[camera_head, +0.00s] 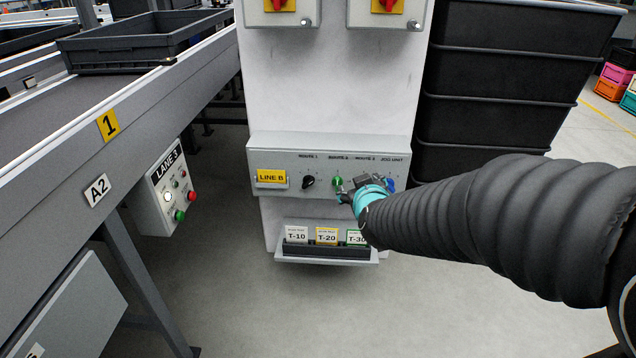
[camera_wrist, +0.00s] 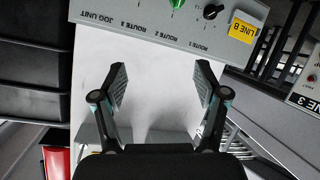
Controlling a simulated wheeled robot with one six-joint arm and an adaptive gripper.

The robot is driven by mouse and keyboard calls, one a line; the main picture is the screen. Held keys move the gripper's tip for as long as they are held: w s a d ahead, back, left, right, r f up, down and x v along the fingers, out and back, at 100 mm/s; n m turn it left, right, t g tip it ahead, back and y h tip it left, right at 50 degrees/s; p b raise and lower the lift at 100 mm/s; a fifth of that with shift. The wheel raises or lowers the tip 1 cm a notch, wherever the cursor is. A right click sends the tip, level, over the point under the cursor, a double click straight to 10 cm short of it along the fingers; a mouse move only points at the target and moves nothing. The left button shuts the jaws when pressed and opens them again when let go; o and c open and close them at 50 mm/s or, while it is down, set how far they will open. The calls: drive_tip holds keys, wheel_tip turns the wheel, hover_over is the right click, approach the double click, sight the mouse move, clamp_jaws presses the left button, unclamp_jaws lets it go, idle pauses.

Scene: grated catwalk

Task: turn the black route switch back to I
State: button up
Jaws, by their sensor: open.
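The black route switch (camera_head: 308,182) is a round knob under the ROUTE 1 label on the grey control panel (camera_head: 275,158). It also shows at the top of the upside-down wrist view (camera_wrist: 213,12). I cannot read its exact setting clearly. A green switch (camera_head: 338,181) sits right of it under ROUTE 2. My gripper (camera_head: 346,188) is in front of the panel near the green switch, to the right of the black switch. In the wrist view my gripper (camera_wrist: 161,76) has its fingers wide apart with nothing between them. My gripper and arm hide the ROUTE 3 area.
A yellow LINE B tag (camera_head: 271,178) is left of the black switch. A blue knob (camera_head: 389,184) is at the panel's right. A card tray (camera_head: 325,252) juts out below. A LANE 3 box (camera_head: 168,190) and conveyor stand left; black crates (camera_head: 490,105) stack right.

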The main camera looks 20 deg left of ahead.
drive_tip(key=w+a+f+n+t+b, duration=0.2)
drive_tip(key=a+f, duration=0.6)
drive_tip(key=a, duration=0.1)
drive_tip(key=n+t, duration=0.2)
drive_tip(key=t, duration=0.1)
approach(307, 185)
drive_tip(key=b+x, duration=0.1)
drive_tip(key=x, duration=0.9)
drive_tip(key=shift+d+r+b, duration=0.1)
drive_tip(key=shift+b, duration=0.2)
drive_tip(key=shift+s, duration=0.1)
drive_tip(key=c, duration=1.2)
